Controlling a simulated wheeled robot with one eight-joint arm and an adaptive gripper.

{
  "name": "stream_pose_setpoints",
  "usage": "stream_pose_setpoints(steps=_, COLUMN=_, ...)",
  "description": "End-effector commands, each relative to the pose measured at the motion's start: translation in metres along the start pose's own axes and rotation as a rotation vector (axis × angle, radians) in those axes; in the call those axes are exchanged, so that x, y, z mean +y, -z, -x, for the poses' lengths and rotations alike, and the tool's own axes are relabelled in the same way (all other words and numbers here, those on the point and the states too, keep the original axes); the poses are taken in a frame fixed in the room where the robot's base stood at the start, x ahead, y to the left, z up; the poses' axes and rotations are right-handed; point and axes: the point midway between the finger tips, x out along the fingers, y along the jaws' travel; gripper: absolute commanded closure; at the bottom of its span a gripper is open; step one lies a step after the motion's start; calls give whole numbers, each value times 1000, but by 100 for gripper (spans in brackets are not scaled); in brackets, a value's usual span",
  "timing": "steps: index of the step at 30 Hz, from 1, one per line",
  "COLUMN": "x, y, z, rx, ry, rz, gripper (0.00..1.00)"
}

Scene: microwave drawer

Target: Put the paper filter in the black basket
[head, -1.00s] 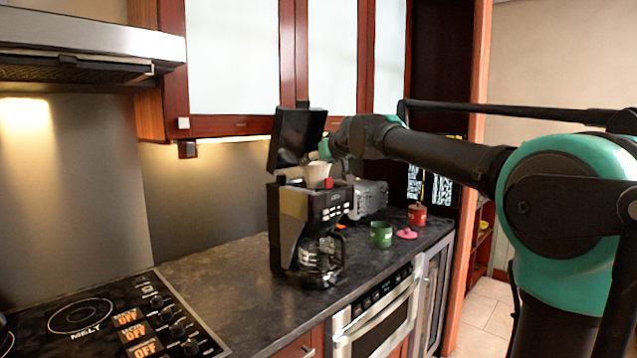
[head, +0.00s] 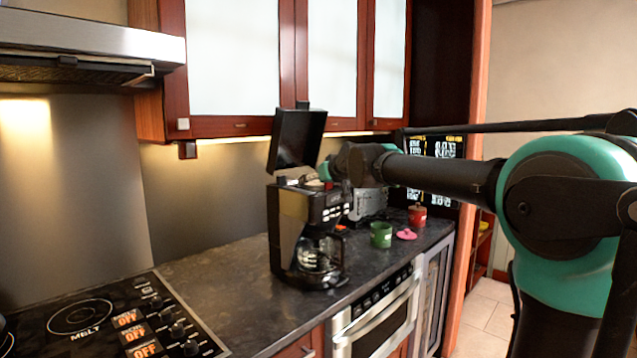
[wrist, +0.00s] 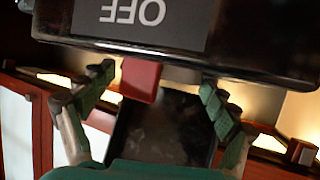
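The coffee maker (head: 300,225) stands on the counter with its black lid (head: 297,138) raised. A small pale patch shows at its open top, beside my gripper (head: 326,172); it may be the rim of the paper filter, but I cannot tell surely. The black basket cannot be made out; the housing hides the inside of the top. In the wrist view my gripper (wrist: 157,80) has its green-padded fingers spread wide, with nothing visibly held. Between and beyond them are a red tab (wrist: 141,79), the machine's front with an OFF label (wrist: 140,12) and a dark panel.
A glass carafe (head: 318,258) sits in the machine. A green mug (head: 381,235), a pink object (head: 405,234) and a red canister (head: 417,215) stand to its right. The stove (head: 120,320) is at left, with clear counter (head: 215,275) between. Cabinets (head: 240,60) hang above.

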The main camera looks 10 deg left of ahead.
Motion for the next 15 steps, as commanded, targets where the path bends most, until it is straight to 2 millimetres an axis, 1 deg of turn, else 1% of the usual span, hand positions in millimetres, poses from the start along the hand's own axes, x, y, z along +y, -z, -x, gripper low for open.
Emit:
stream_pose_setpoints(steps=7, x=0, y=0, z=0, rx=0, ry=0, rz=0, gripper=11)
stream_pose_setpoints(steps=10, x=0, y=-4, z=-2, rx=0, ry=0, rz=0, gripper=11)
stream_pose_setpoints(steps=13, x=0, y=-4, z=8, rx=0, ry=0, rz=0, gripper=11)
stream_pose_setpoints(steps=15, x=0, y=-4, z=19, rx=0, ry=0, rz=0, gripper=11)
